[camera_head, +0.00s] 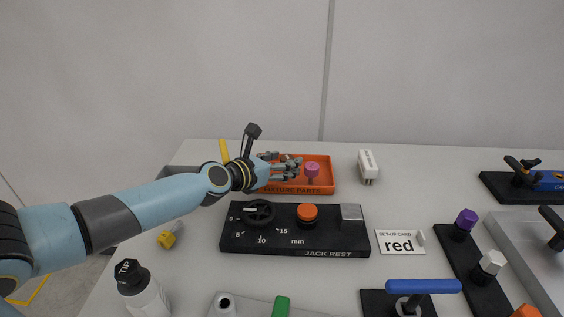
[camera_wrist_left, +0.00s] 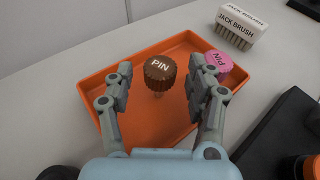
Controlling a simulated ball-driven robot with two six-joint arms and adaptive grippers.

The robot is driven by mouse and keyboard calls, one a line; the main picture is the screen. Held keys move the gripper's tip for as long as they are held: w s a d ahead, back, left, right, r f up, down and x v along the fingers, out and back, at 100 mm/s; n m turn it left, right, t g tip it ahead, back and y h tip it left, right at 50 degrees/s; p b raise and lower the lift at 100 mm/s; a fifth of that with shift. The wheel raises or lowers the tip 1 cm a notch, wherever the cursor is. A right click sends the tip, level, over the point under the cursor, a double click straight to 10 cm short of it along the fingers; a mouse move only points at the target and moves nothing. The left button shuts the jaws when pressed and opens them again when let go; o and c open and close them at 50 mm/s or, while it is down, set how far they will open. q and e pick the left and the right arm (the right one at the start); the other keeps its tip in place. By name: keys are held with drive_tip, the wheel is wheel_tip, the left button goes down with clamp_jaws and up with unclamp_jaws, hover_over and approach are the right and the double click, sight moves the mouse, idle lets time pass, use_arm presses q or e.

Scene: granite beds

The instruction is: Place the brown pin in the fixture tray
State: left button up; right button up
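The brown pin (camera_wrist_left: 160,72), its round cap marked PIN, stands roughly upright inside the outline of the orange fixture tray (camera_wrist_left: 88,92) in the left wrist view. My left gripper (camera_wrist_left: 160,82) has its fingers on either side of it, with a visible gap on both sides. In the head view my left gripper (camera_head: 290,164) is over the left part of the tray (camera_head: 325,185) and hides the brown pin. A pink pin (camera_wrist_left: 212,66) stands at the tray's right end; it also shows in the head view (camera_head: 312,170). My right gripper is not in view.
A white jack brush (camera_head: 368,166) stands right of the tray. The black jack rest (camera_head: 340,240) with a dial and orange knob lies in front. A set-up card (camera_head: 400,242) reads red. A yellow item (camera_head: 167,239) and a bottle (camera_head: 145,292) are at the left.

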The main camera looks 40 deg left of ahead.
use_arm(q)
drive_tip(key=shift+r, duration=0.15)
drive_tip(key=shift+s+r+p, duration=0.15)
drive_tip(key=shift+s+p, duration=0.05)
drive_tip(key=shift+p, duration=0.15)
drive_tip(key=p+v, duration=0.1)
drive_tip(key=v, duration=0.6)
drive_tip(key=shift+p, duration=0.4)
